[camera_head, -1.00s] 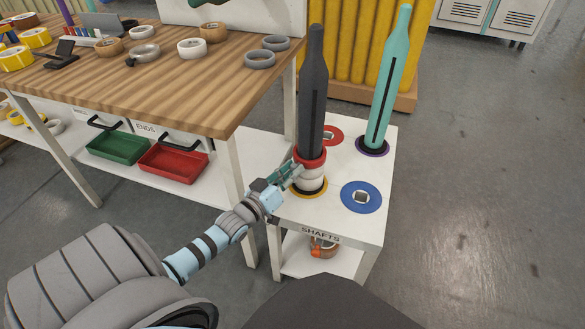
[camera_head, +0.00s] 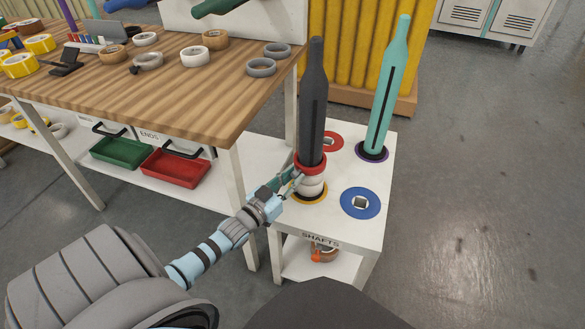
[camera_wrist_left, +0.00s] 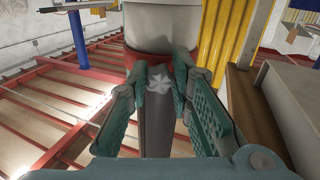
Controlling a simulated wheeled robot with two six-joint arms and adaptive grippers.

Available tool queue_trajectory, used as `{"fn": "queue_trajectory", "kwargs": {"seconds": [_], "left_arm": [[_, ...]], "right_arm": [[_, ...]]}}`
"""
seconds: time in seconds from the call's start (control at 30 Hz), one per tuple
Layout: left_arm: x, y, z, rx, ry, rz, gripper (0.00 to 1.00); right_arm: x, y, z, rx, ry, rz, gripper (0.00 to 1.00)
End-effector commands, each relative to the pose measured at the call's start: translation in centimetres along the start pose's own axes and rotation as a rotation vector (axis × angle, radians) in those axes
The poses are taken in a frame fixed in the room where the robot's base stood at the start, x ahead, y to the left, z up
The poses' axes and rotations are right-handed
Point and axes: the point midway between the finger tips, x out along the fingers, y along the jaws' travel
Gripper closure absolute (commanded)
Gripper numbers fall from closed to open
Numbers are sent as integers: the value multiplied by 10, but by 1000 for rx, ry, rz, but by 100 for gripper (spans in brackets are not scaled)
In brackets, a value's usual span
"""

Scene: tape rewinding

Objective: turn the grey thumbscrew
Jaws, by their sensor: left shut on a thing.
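The grey thumbscrew (camera_wrist_left: 158,92), star-shaped, shows between my left fingers in the left wrist view. In the head view the fingers hide the screw.
The shaft stands on a white stand (camera_head: 330,228) marked SHAFTS. A teal shaft (camera_head: 388,90) stands behind right, and an empty blue ring (camera_head: 360,203) lies in front. The wooden bench (camera_head: 150,90) edge is close on the left. The floor to the right is clear.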

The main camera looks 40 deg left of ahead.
Motion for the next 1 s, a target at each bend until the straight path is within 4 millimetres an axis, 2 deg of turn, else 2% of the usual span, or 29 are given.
{"fn": "queue_trajectory", "kwargs": {"seconds": [0.17, 0.2, 0.3, 0.57, 0.67, 0.77, 1.0], "left_arm": [[0, 0, 0, -1, -1, 0, 100], [0, 0, 0, -1, -1, 0, 74], [0, 0, 0, -1, -1, 0, 59], [0, 0, 0, -1, 0, 0, 59], [-6, 0, 1, -1, -1, 0, 59], [-24, 0, 1, -1, -3, 1, 59], [-90, 0, 1, 0, -5, 2, 59]], "right_arm": [[0, 0, 3, 0, -6, 0, 61], [0, 0, 4, 0, -7, 0, 61], [-1, 0, 6, 0, -10, 0, 61], [-1, 0, 9, 1, -15, -1, 61], [-1, -1, 7, 2, -12, -1, 61], [-1, -1, 7, 1, -11, -1, 61], [-1, 0, 6, 1, -10, -1, 61]]}}
